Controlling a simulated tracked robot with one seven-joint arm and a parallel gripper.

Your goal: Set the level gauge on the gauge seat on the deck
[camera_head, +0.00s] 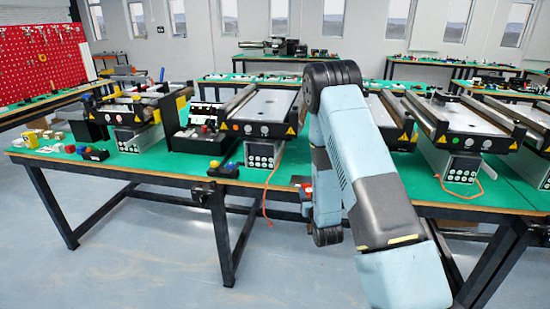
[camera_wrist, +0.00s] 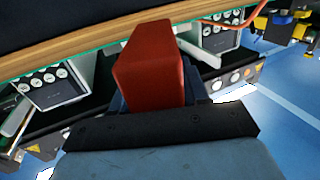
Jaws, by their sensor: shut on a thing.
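A red, block-shaped thing (camera_wrist: 150,65), which I take to be the level gauge, stands out from my gripper (camera_wrist: 155,97) in the wrist view. My gripper is shut on it; the block hides most of the fingers. In the head view my arm reaches down in front of the table's front edge, and the fingers cannot be made out clearly there. The deck (camera_head: 264,107) of the middle conveyor is a bare grey plate behind my arm. I cannot pick out the gauge seat in either view.
The green-topped table (camera_head: 130,170) has a wooden front edge, which also crosses the wrist view (camera_wrist: 85,45). More conveyors stand to the right (camera_head: 462,115) and left (camera_head: 140,105). A black button box (camera_head: 223,170) and small loose parts lie near the front edge. The floor in front is clear.

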